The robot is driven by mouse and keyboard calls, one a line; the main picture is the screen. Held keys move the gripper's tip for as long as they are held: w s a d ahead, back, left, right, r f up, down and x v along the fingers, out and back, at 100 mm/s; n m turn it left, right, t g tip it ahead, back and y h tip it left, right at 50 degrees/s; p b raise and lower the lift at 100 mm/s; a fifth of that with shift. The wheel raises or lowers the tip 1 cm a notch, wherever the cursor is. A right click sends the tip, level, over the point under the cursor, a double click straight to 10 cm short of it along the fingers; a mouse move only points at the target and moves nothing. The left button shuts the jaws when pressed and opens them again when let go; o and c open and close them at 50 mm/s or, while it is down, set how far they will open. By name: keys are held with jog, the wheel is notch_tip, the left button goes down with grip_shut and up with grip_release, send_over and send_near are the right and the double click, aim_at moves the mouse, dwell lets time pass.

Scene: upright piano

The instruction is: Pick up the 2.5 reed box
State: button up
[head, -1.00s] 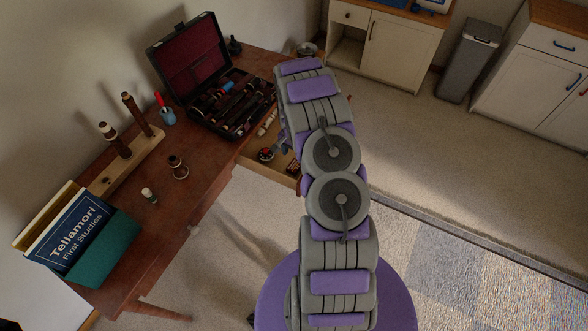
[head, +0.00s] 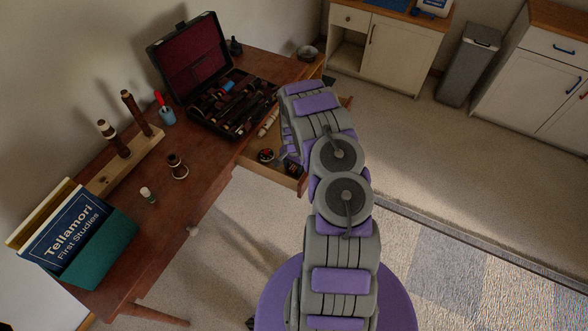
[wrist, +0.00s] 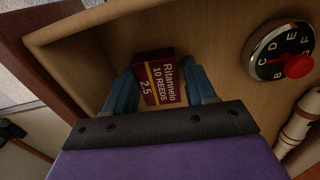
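The 2.5 reed box (wrist: 160,84) is a dark red box with a yellow stripe, reading "Ritannelo 10 REEDS 2.5". In the wrist view it lies inside a wooden drawer, near a corner of its walls. My gripper (wrist: 162,85) is over it, with one blue finger on each side. The fingers are spread, and a small gap seems to show at the right finger; contact on the left is unclear. In the head view my arm hides much of the drawer (head: 262,171).
A round tuner-like dial with a red knob (wrist: 297,66) and a pale stick-like item (wrist: 298,125) lie right of the box. On the desk (head: 205,185) are an open instrument case (head: 190,55), a wooden peg stand (head: 110,178) and a teal book holder (head: 100,250). Drawer walls are close.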

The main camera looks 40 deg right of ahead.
jog(key=shift+d+f, duration=0.15)
jog(key=shift+d, duration=0.4)
jog(key=c, duration=0.5)
jog(key=shift+a, duration=0.15)
jog(key=shift+c, duration=0.9)
jog(key=shift+a, duration=0.25)
